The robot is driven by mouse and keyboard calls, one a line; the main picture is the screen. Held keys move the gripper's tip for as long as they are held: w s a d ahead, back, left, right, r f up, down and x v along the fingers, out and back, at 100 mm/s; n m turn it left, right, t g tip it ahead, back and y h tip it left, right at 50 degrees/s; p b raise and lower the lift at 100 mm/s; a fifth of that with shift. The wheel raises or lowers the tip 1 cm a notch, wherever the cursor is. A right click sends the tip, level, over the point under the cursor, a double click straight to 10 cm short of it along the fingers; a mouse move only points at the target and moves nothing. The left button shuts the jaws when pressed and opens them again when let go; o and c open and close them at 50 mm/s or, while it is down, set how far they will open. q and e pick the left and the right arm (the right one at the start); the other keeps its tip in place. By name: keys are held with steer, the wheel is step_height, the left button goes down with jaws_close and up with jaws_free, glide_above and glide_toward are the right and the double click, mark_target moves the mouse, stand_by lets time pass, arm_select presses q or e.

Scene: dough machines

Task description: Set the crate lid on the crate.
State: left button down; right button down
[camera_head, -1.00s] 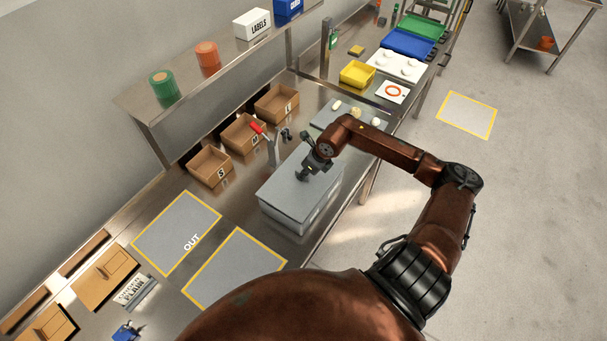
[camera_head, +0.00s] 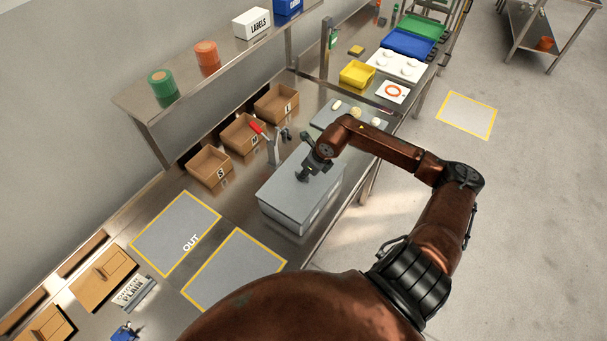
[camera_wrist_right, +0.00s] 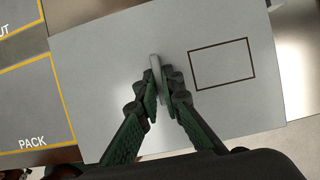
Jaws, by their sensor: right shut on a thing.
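The grey crate lid (camera_head: 290,193) lies over the light grey crate (camera_head: 315,222) on the steel bench and covers its top, so the crate's inside is hidden. The lid looks level; I cannot tell whether it fully touches the rim. My right gripper (camera_head: 304,175) is above the lid, shut on its raised handle. In the right wrist view, the fingers (camera_wrist_right: 160,88) pinch the handle (camera_wrist_right: 155,66) from both sides, and the lid (camera_wrist_right: 100,60) fills most of the picture, with a dark outlined rectangle on it. My left gripper is not in view.
Cardboard boxes (camera_head: 209,166) marked with sizes stand behind the crate, near a red-handled press (camera_head: 262,137). A yellow-edged OUT mat (camera_head: 175,235) and another mat (camera_head: 235,268) lie clear to the left. A shelf (camera_head: 225,70) runs above the bench's back.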

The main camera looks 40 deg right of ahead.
steer(key=shift+f+b, duration=1.05)
steer(key=shift+f, duration=0.2)
stand_by(0.4)
steer(key=c, duration=2)
jaws_free()
steer(key=v, duration=1.2)
